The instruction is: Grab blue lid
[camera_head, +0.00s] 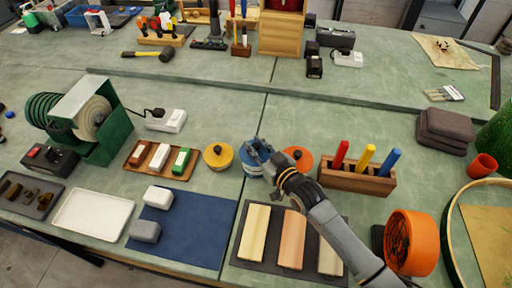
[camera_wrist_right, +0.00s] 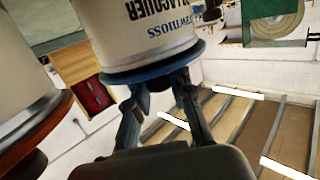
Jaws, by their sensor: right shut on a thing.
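The blue lid (camera_head: 250,169) is on a can in the middle of the bench, between a yellow-lidded can (camera_head: 218,157) and an orange-lidded can (camera_head: 298,157). In the right wrist view, which is upside down, the blue lid (camera_wrist_right: 150,74) sits against the pale lacquer can (camera_wrist_right: 145,30). There my right gripper's fingers (camera_wrist_right: 156,92) are shut on the lid's dark knob. My left gripper is not in view.
A wooden holder (camera_head: 355,182) with red, yellow and blue pieces stands right of the cans. A tray with three small blocks (camera_head: 159,158) lies to the left. Wood strips on a dark mat (camera_head: 246,259) lie in front, beneath my right arm. An orange reel (camera_head: 410,243) stands nearby.

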